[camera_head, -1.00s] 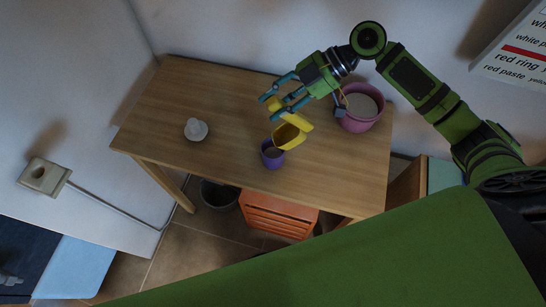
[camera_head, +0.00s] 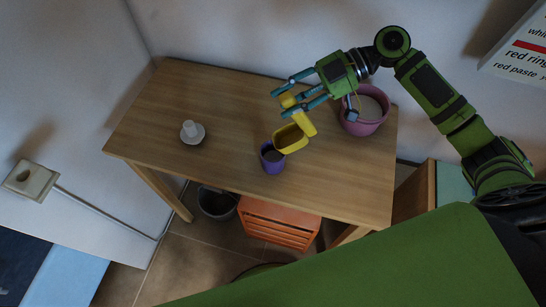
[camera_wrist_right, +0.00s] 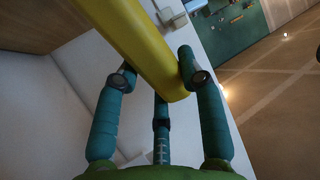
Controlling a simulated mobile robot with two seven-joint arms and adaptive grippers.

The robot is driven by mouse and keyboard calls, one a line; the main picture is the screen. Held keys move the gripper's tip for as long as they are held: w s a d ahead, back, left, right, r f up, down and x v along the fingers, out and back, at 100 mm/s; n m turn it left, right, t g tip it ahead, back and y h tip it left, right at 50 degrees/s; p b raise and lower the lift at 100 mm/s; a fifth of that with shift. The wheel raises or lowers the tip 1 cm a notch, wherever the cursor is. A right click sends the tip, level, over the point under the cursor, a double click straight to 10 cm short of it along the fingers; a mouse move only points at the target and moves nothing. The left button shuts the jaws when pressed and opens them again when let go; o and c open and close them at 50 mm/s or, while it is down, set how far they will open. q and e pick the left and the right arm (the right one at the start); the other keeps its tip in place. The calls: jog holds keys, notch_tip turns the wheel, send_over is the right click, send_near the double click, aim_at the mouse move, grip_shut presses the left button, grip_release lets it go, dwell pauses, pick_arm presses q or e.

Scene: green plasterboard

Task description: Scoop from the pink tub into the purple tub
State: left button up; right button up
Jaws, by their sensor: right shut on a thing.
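The pink tub (camera_head: 362,126) stands at the right end of the table, with pale contents inside. The purple tub (camera_head: 272,160) is smaller and stands near the table's front edge, left of the pink tub. My right gripper (camera_head: 284,102) is shut on the yellow scoop (camera_head: 292,139). In the right wrist view the scoop's yellow handle (camera_wrist_right: 150,50) lies between the teal fingers. The scoop's bowl is tilted beside and above the purple tub's rim, on its right. Whether anything is in the scoop cannot be told. My left gripper is not in view.
An orange drawer unit (camera_head: 279,222) and a dark bin (camera_head: 216,203) are under the table. The table's back left is clear.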

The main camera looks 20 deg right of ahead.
jog(key=shift+r+p, duration=2.2)
jog(key=shift+r, duration=1.35)
jog(key=shift+f, duration=0.1)
jog(key=shift+f+b, duration=0.15)
jog(key=shift+b, duration=0.25)
jog(key=shift+f+y+b, duration=0.1)
jog(key=shift+y+b, duration=0.4)
jog(key=shift+b, duration=0.4)
jog(key=y+b, duration=0.3)
jog(key=b, duration=0.4)
jog(key=shift+y, duration=0.3)
jog(key=shift+r+y+b, duration=0.2)
jog(key=shift+y+b, duration=0.2)
jog(key=shift+b, duration=0.6)
jog(key=shift+r, duration=0.1)
